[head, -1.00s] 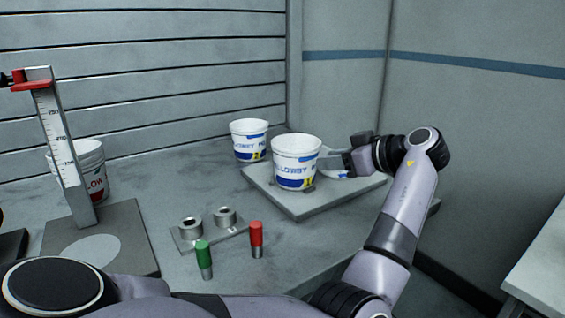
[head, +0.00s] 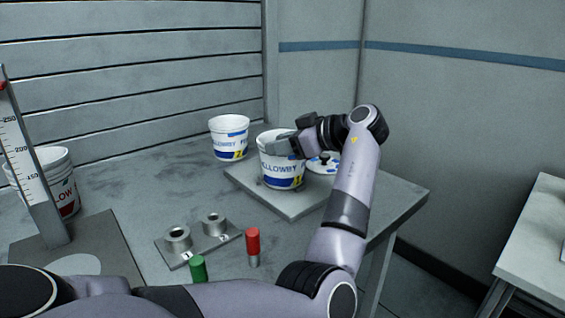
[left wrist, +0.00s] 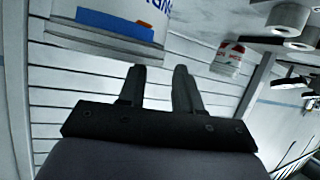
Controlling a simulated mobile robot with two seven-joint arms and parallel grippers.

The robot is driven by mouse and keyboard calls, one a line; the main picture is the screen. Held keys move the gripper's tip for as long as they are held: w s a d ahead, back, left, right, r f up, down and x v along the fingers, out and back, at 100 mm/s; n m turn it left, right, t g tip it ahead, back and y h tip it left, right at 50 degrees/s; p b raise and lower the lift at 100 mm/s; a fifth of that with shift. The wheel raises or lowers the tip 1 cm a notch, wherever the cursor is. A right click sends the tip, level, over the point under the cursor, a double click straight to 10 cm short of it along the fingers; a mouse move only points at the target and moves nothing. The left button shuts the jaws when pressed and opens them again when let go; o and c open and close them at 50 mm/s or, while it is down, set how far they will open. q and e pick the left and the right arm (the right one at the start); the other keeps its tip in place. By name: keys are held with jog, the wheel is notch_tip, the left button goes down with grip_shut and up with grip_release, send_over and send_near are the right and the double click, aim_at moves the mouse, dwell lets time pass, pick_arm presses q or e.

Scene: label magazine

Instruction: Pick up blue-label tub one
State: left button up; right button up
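The front white tub (head: 280,177) with a blue label and a yellow mark stands upright on a grey plate (head: 300,207). A second blue-label tub (head: 229,148) with a yellow 2 stands behind it to the left. My left gripper (head: 284,147) is at the front tub's upper right side, its fingers overlapping the rim in the head view. In the left wrist view, the two fingers (left wrist: 158,82) stand apart with only slatted wall showing between them, and a blue-label tub (left wrist: 108,30) lies just beyond them at upper left. Whether they touch it is unclear. My right gripper is not in view.
A white round piece with blue marks (head: 325,165) lies on the plate behind my gripper. A two-socket block (head: 198,240), a red peg (head: 252,246) and a green peg (head: 198,268) are in front. A red-label tub (head: 60,190) stands behind an upright scale (head: 30,170) at left.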

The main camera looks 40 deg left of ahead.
pick_arm(q)
jog(key=shift+x, duration=1.3)
grip_shut()
